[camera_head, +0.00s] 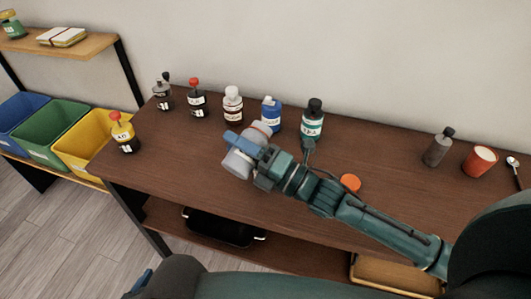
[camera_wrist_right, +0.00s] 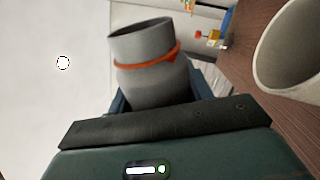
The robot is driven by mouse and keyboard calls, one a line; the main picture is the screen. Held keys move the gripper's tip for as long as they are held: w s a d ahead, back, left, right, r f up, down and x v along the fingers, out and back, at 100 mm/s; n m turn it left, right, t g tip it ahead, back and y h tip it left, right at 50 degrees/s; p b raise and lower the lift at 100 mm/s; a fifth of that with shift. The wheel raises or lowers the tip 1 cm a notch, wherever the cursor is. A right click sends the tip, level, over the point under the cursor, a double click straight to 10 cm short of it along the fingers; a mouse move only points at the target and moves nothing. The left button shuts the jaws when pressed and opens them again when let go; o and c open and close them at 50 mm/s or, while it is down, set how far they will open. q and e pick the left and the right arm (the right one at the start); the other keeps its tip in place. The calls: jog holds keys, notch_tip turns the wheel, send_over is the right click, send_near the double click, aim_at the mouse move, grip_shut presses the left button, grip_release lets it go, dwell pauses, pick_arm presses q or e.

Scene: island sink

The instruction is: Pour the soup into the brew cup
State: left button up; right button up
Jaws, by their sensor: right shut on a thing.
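My right gripper (camera_head: 246,147) is shut on a grey soup jar (camera_head: 258,132) with an orange-red band, held above the table. The jar (camera_wrist_right: 150,65) fills the middle of the right wrist view; it is tilted well over relative to the table, and its contents are hidden. The pale brew cup (camera_head: 237,165) stands upright just below and beside the jar, close to the fingers. Its open mouth shows at the right of the wrist view (camera_wrist_right: 285,45); I cannot see any soup in it. An orange lid (camera_head: 350,183) lies on the table. A blue tip of my left gripper (camera_head: 141,282) shows low down.
Several bottles, among them a blue one (camera_head: 271,113) and a green one (camera_head: 312,120), stand along the back of the brown table (camera_head: 395,165).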

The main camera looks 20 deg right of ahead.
pick_arm(q)
jog(key=shift+s+a+p, duration=0.15)
jog(key=shift+a+p, duration=0.05)
jog(key=shift+p, duration=0.1)
pick_arm(e)
jog(key=shift+r+m, duration=0.2)
jog(key=shift+m, duration=0.5)
pick_arm(q)
jog(key=shift+d+r, duration=0.1)
pick_arm(e)
jog(key=shift+w+r+m+t, duration=0.1)
jog(key=shift+r+m+t, duration=0.05)
jog(key=shift+m+t, duration=0.15)
pick_arm(q)
jog(key=shift+r+p, duration=0.1)
jog(key=shift+p, duration=0.35)
pick_arm(e)
jog(key=shift+d+r+m, duration=0.1)
jog(key=shift+r+m, duration=0.05)
jog(key=shift+m, duration=0.15)
pick_arm(q)
jog(key=shift+a+f, duration=0.2)
pick_arm(e)
jog(key=shift+f+m+h, duration=0.3)
jog(key=shift+h, duration=0.1)
pick_arm(q)
jog(key=shift+d, duration=0.15)
pick_arm(e)
jog(key=shift+f, duration=0.2)
